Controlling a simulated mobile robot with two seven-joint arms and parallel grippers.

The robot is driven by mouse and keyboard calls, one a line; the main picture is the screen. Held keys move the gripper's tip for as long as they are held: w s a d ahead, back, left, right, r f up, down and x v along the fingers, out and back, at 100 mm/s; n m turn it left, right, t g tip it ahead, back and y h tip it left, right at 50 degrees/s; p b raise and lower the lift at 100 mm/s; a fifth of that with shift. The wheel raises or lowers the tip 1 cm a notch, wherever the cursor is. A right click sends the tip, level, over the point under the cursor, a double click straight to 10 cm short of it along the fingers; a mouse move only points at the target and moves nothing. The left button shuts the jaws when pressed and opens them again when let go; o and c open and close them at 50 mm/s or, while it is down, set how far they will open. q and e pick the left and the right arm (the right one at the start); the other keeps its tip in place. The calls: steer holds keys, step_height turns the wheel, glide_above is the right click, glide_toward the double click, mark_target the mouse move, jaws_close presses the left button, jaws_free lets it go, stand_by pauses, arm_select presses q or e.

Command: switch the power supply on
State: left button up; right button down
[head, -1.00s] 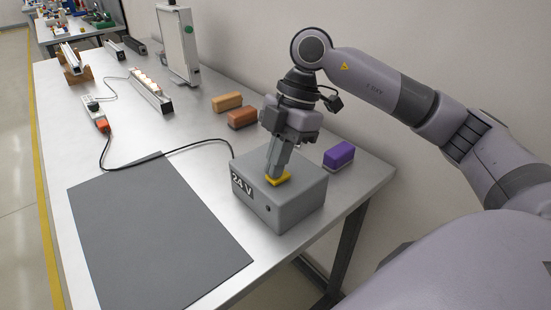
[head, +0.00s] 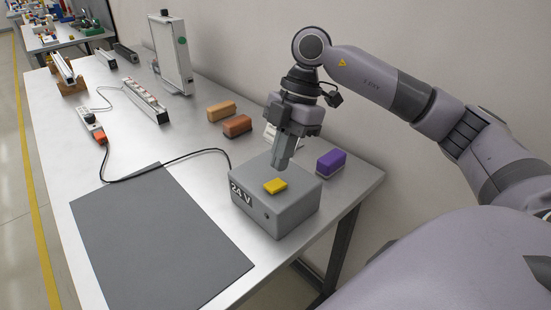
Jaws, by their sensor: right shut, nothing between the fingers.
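The power supply is a grey box (head: 290,212) marked "24 V" on its left face, standing near the right edge of the table. A yellow rocker or button (head: 275,186) sits on its top. A small dark round spot shows on its front face. A black cable runs from the box to the left. My right gripper (head: 281,170) is shut and empty, pointing down just above and behind the yellow switch, apart from it. No indicator light can be made out. My left gripper is out of view.
A pale object stands behind the gripper.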

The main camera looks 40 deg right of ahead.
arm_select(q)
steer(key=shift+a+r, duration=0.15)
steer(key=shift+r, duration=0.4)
arm_select(e)
steer(key=v, duration=1)
steer(key=shift+r, duration=0.35)
steer(key=shift+w, duration=0.1)
